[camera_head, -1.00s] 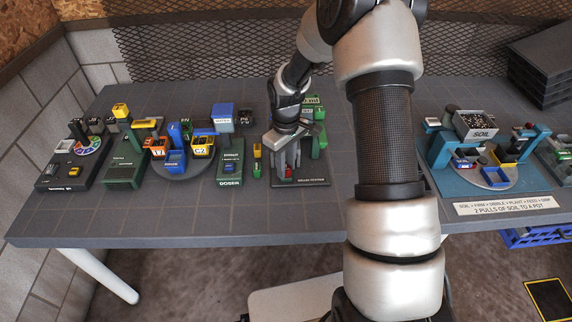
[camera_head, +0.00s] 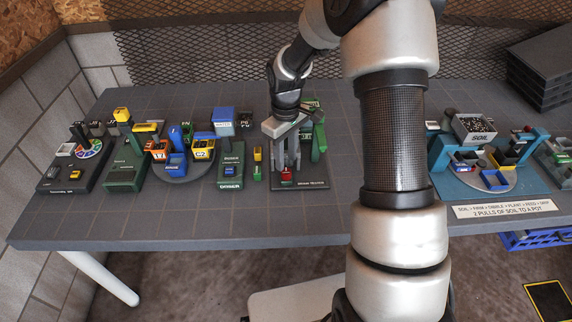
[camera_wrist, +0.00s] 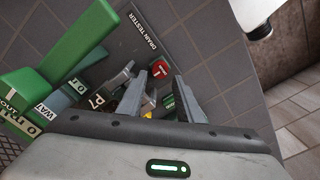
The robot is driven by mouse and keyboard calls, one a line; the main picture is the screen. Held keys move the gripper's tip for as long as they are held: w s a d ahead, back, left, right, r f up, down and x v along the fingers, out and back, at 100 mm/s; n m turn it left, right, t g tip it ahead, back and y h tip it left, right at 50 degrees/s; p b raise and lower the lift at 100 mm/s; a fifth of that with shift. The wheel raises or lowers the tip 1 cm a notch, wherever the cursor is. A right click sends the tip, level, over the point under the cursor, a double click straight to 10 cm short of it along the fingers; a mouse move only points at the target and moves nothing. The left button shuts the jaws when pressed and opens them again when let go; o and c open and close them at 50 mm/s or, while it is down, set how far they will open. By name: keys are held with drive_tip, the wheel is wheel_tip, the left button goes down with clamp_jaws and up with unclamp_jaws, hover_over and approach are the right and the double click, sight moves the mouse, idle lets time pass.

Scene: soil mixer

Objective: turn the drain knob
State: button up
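The drain knob is a small red block with a white mark, seen in the wrist view (camera_wrist: 168,101) beyond and between my fingers. It also shows in the head view (camera_head: 287,175) near the front of the dark drain tester base (camera_head: 312,184). My gripper (camera_head: 286,162) points down over the drain tester. In the wrist view my gripper (camera_wrist: 160,77) has its two grey fingers apart with nothing held between them. I cannot tell whether a finger touches the knob.
The tall green drain tester frame (camera_head: 319,136) stands right behind my gripper. A green doser (camera_head: 231,172) stands to the left. A blue soil station (camera_head: 445,183) is further right. Bare table lies in front of the drain tester.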

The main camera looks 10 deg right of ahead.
wheel_tip(320, 180, up, 12)
drive_tip(key=p, duration=0.1)
drive_tip(key=shift+r, duration=0.1)
idle(0.4)
wheel_tip(320, 180, up, 17)
drive_tip(key=m+t+p, duration=0.2)
drive_tip(key=m+p, duration=0.1)
drive_tip(key=p, duration=0.3)
hover_over(286, 171)
drive_tip(key=s, duration=1)
drive_tip(key=s+r+m+t+p, duration=0.1)
drive_tip(key=s+r+m+p, duration=0.1)
drive_tip(key=s+r, duration=0.2)
drive_tip(key=s+r+m+t+p, duration=0.2)
drive_tip(key=s+r, duration=0.3)
drive_tip(key=s, duration=0.6)
drive_tip(key=shift+d+t+p, duration=0.15)
drive_tip(key=shift+t+p, duration=0.15)
drive_tip(key=shift+p, duration=0.45)
